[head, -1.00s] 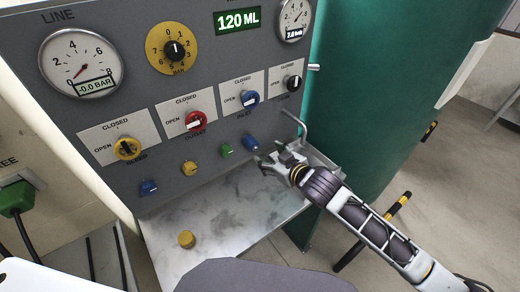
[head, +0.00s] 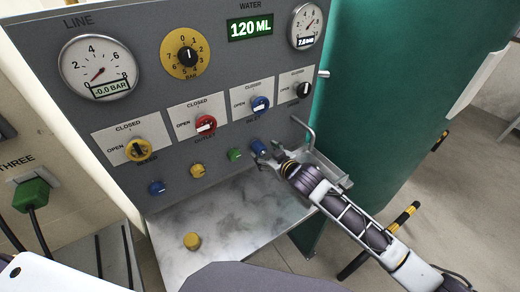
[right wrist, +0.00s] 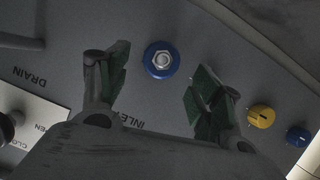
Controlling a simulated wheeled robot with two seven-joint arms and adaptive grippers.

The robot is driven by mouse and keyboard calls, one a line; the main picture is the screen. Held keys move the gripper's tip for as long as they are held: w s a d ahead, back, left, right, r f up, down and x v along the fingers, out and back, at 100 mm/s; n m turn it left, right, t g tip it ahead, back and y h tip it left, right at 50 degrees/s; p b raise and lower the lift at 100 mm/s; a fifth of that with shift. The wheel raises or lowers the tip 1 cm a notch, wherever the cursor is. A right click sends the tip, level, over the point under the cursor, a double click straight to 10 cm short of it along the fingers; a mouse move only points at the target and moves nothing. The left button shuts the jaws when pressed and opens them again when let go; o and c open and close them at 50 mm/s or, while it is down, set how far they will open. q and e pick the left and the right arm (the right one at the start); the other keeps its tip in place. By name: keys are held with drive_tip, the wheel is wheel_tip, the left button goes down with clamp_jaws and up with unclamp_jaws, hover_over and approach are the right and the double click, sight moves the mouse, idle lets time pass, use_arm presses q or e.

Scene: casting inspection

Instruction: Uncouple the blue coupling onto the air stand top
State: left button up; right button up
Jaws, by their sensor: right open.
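The blue coupling (head: 258,146) sits on the grey panel below the inlet valve, rightmost in a row of coloured fittings. In the right wrist view the blue coupling (right wrist: 161,60) shows as a blue ring around a metal hex centre. My right gripper (head: 267,154) is open and empty just in front of it. In the right wrist view the fingers of my right gripper (right wrist: 158,88) stand apart, one on each side of the coupling, with a gap to both. A marbled metal top (head: 235,222) juts out below the panel; I cannot tell if it is the air stand top. My left gripper is not in view.
A green fitting (head: 235,155), a yellow fitting (head: 197,171) and another blue fitting (head: 157,188) line the panel to the left. A yellow cap (head: 192,241) stands on the metal top, otherwise mostly clear.

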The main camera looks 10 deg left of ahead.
sight(263, 152)
drive_tip(key=shift+x, duration=2.85)
drive_tip(key=shift+d, duration=0.1)
drive_tip(key=c, duration=1.2)
drive_tip(key=shift+s+d+p, duration=0.3)
drive_tip(key=shift+p, duration=0.2)
drive_tip(key=shift+s+d+p, duration=0.3)
drive_tip(key=shift+s, duration=0.05)
drive_tip(key=shift+s+d+p, duration=0.8)
drive_tip(key=shift+d, duration=0.05)
